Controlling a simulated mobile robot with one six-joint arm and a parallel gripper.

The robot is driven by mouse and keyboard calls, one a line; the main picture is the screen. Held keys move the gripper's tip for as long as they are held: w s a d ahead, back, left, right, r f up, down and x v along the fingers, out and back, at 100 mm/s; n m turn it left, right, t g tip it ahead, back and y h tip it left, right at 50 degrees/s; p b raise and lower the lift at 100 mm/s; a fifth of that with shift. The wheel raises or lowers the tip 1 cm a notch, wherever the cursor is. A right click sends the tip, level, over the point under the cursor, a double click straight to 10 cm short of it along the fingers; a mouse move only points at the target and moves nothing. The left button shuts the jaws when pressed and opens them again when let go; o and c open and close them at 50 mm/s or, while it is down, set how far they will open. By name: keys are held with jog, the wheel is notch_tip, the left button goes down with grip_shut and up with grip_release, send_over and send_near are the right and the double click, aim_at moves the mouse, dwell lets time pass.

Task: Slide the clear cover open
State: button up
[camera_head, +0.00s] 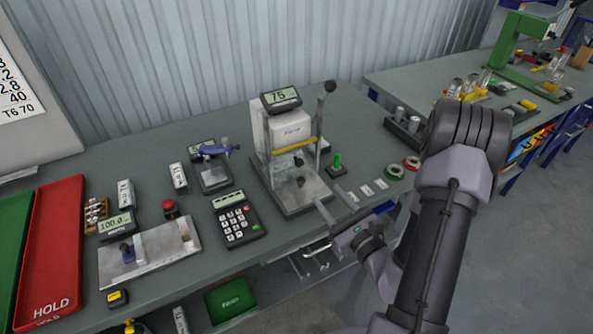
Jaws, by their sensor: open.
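A cream bench device (284,132) with a display reading about 76 and a side lever stands on the grey table. A yellow strip (294,148) crosses its front. The clear cover is hard to make out; it may be the pane below this strip, and I cannot tell its position. My gripper (328,197) is open and empty, to the right of the device's metal base (294,204), with its fingers pointing up and left. It looks apart from the device, but the depth is unclear.
A keypad unit (238,222) stands left of the device. A small green-topped piece (337,163), white labels (367,190) and tape rolls (396,171) lie to its right. A red HOLD tray (55,245) is far left.

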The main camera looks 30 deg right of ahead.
aim_at(300, 164)
jog(key=w+b, duration=0.1)
jog(key=w, duration=0.3)
jog(key=w+b, duration=0.1)
jog(key=w, duration=0.4)
jog(key=w+b, duration=0.1)
jog(key=w, duration=0.3)
jog(key=shift+w+a, duration=0.35)
jog(key=shift+w, duration=0.05)
grip_shut()
dwell(0.5)
